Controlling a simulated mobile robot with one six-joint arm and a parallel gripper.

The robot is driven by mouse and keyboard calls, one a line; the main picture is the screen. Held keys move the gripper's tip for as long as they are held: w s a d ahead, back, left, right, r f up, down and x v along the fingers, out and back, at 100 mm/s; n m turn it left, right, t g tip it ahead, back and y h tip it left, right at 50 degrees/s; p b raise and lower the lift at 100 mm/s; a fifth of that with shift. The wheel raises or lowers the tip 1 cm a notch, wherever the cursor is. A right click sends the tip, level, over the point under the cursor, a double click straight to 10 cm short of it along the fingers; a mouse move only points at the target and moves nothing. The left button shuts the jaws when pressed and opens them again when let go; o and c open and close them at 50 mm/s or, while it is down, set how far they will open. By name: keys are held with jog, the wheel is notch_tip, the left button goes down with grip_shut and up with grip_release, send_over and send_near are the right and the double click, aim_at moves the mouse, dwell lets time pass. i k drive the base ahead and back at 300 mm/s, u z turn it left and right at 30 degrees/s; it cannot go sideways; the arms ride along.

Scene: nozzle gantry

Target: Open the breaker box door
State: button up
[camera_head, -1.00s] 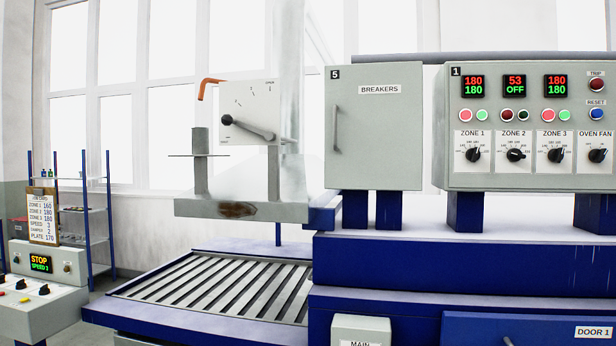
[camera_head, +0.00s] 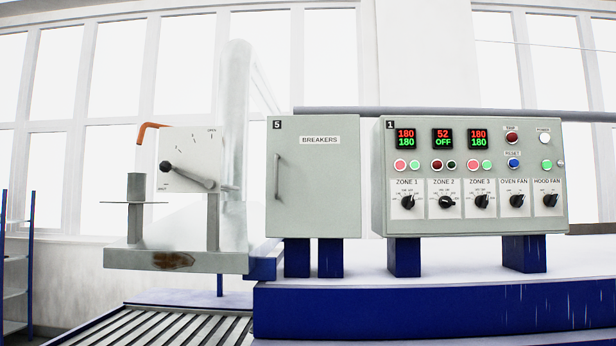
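The breaker box (camera_head: 320,205) is a grey cabinet labelled BREAKERS, with a small 5 at its top left. Its door is shut. A vertical bar handle (camera_head: 277,176) sits on the left side of the door. The box stands on blue legs on top of the blue machine housing. My gripper is not in view.
A control panel (camera_head: 379,220) with displays, buttons and knobs stands just right of the breaker box. Left of it is a grey gantry with a lever plate (camera_head: 188,150) and an orange hook (camera_head: 148,128). A slatted roller conveyor (camera_head: 150,328) lies below left.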

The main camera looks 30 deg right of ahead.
aim_at(313, 163)
jog(key=z, duration=1)
jog(key=k, duration=0.15)
jog(key=u, duration=2.7)
jog(key=k, duration=0.15)
jog(key=u, duration=1.75)
jog(key=k, duration=1.65)
jog(key=z, duration=0.05)
